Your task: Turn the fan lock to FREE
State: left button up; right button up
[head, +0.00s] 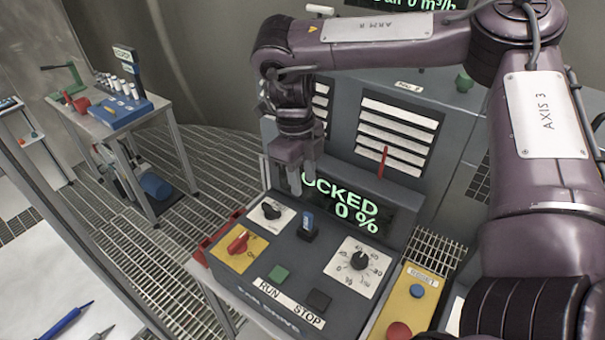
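The fan drive panel (232,275) shows a green display (345,205) whose visible text reads "OCKED" and "0 %"; my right gripper covers its left end. The panel carries a black rotary knob (270,211) on a white plate, a blue-topped black switch (307,226), a red switch (238,243) on a yellow plate and a percent dial (359,260). The labels are too small to tell which is the fan lock. My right gripper (302,188) points down above the panel, in front of the display, and appears apart from the controls. Its finger gap is unclear. My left gripper is out of view.
A green button (279,274) and a dark button (319,300) sit at the panel's front, by RUN and STOP. A yellow box (411,300) with blue and red buttons stands to the right. A red lever (383,160) rises behind. A side table (95,122) stands back left.

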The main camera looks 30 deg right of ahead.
aim_at(271, 213)
jog(key=k+j, duration=0.75)
jog(key=k, duration=0.1)
